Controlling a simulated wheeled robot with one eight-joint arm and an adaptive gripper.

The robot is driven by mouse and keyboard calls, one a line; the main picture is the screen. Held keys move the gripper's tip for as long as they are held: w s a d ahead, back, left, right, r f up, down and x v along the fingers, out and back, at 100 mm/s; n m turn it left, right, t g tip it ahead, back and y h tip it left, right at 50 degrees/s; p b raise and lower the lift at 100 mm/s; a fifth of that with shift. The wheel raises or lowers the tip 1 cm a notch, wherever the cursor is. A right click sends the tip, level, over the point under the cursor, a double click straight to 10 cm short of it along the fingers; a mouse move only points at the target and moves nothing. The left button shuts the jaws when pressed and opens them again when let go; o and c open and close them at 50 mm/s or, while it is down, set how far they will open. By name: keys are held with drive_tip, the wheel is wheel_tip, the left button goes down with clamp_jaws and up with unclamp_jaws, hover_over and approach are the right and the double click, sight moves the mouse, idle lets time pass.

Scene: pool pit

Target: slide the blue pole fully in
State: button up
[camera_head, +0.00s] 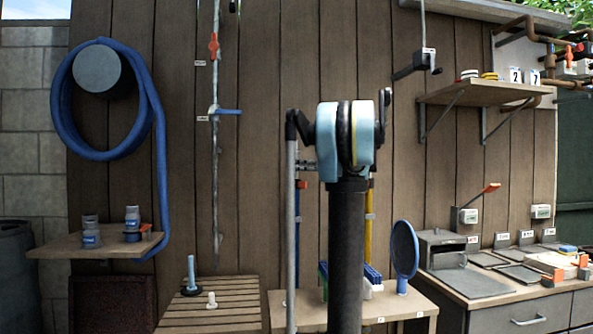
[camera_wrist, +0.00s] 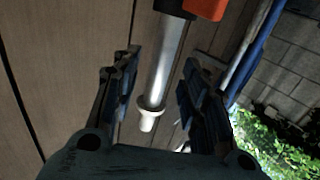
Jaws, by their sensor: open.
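The blue pole (camera_head: 298,235) stands upright at the wall, left of my arm in the head view, partly hidden, with an orange-red clamp (camera_head: 301,184) on it. In the wrist view, which looks upside down, a silver tube (camera_wrist: 167,62) with a pale end cap (camera_wrist: 148,117) extends out of an orange clamp (camera_wrist: 205,8). It looks like this pole's inner section; no blue part of it shows there. My gripper (camera_wrist: 159,60) is open, its fingers on either side of the tube in the picture, with gaps visible. Whether the tube lies fully between them is unclear. My arm mostly hides the gripper in the head view.
A yellow pole (camera_head: 369,225) stands right of my arm. A round blue-rimmed net (camera_head: 404,250) stands on the low bench (camera_head: 410,302). A slatted table (camera_head: 210,290) is at left. A blue hose (camera_head: 160,150) hangs on the plank wall. A shelf (camera_head: 490,92) is at upper right.

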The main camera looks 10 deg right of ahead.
drive_tip(key=v, duration=0.7)
drive_tip(key=shift+s+d, duration=0.25)
drive_tip(key=s+a+f+m+g+h, duration=0.2)
drive_tip(key=s+a+f+g, duration=0.2)
drive_tip(key=s+a+f, duration=0.55)
drive_tip(key=s+a+f+m+g+h, duration=0.1)
drive_tip(key=s+a+f+g+h, duration=0.15)
drive_tip(key=s+a+f, duration=0.7)
drive_tip(key=s+d+f+m+g+h, duration=0.2)
drive_tip(key=s+d+f+h, duration=0.2)
drive_tip(key=s+f, duration=0.8)
drive_tip(key=s+d+f+m+g+h, duration=0.2)
drive_tip(key=s+d+f+m+h, duration=0.1)
drive_tip(key=s+f, duration=0.9)
wheel_tip(320, 180, down, 5)
drive_tip(key=shift+s+d+f+m+h, duration=0.1)
drive_tip(key=shift+s+d+m+h, duration=0.2)
drive_tip(key=shift+s+d+h, duration=0.2)
drive_tip(key=shift+w, duration=0.1)
